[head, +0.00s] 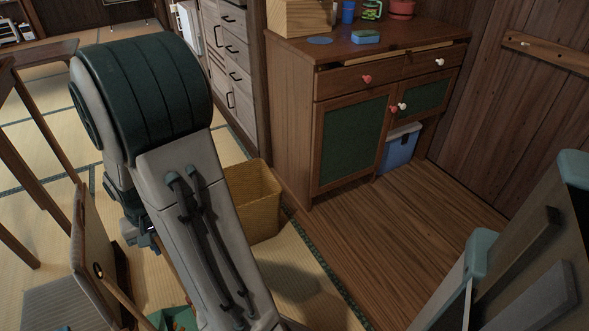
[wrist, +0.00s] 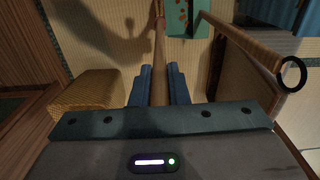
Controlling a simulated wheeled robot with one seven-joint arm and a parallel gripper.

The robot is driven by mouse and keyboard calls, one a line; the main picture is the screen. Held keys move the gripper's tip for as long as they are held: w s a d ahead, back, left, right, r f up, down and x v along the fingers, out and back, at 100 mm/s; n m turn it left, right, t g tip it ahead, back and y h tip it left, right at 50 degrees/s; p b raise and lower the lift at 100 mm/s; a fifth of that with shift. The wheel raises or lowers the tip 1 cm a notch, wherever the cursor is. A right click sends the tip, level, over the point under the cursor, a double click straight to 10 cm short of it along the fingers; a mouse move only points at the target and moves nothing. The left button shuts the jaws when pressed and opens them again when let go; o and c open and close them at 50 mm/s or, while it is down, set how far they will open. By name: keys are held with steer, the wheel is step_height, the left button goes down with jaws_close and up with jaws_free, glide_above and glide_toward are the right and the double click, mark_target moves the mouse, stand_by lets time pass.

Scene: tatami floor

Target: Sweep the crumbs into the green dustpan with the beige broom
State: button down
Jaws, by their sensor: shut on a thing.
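My gripper (wrist: 161,70) is shut on a slim beige handle (wrist: 159,38), which I take to be the broom's, in the wrist view. The handle runs away between the two blue fingers; its far end and the bristles are cut off. A green surface with red-orange bits (wrist: 180,22), likely the dustpan, lies just beyond and beside the handle. In the head view a green piece with red (head: 180,318) shows at the bottom edge, partly behind my arm. My gripper is mostly hidden behind the arm there. Whether the red bits are crumbs I cannot tell.
A second wooden rod with a black ring (wrist: 292,74) slants at right in the wrist view. A woven yellow basket (head: 256,200) stands on the tatami. A brown cabinet (head: 350,130) stands behind, with a blue bin (head: 398,148) under it. Wooden floor in front is clear.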

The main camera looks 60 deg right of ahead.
steer(key=shift+a+r+p, duration=0.1)
steer(key=shift+r+p, duration=2.15)
steer(key=shift+r, duration=0.6)
